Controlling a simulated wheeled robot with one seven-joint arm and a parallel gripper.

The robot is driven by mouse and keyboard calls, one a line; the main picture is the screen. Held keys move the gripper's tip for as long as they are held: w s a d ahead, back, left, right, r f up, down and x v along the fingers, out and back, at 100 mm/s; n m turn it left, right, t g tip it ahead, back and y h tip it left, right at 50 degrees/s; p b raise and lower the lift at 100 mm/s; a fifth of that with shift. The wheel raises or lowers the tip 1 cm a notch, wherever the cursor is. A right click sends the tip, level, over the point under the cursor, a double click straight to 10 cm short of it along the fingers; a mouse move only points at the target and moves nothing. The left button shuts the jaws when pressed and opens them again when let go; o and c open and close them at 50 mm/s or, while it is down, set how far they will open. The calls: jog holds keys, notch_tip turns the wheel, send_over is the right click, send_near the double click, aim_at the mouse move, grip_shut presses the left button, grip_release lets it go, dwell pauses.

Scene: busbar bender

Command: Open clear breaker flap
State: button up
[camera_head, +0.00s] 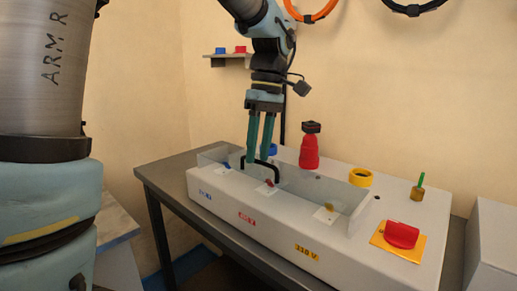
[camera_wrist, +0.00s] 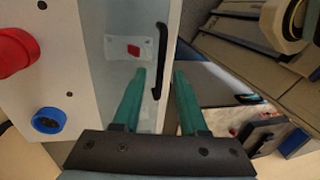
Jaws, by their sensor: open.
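The clear flap (camera_head: 300,193) lies over the recess of a grey-white control box and looks closed; its edges are hard to make out. Its black bar handle (camera_head: 276,171) stands toward the left part of the flap. The handle also shows in the wrist view (camera_wrist: 162,50). My gripper (camera_head: 258,160) points down at the handle with two teal fingers apart. In the wrist view my gripper (camera_wrist: 159,73) has the handle's lower part in line between its fingers, with gaps visible. Whether the fingertips are at handle height is unclear.
Under the flap are small blue, red and yellow switches (camera_head: 326,207). A grey table (camera_head: 160,183) carries the box.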

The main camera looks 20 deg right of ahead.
jog(key=shift+c, duration=0.2)
grip_shut()
dwell(1.3)
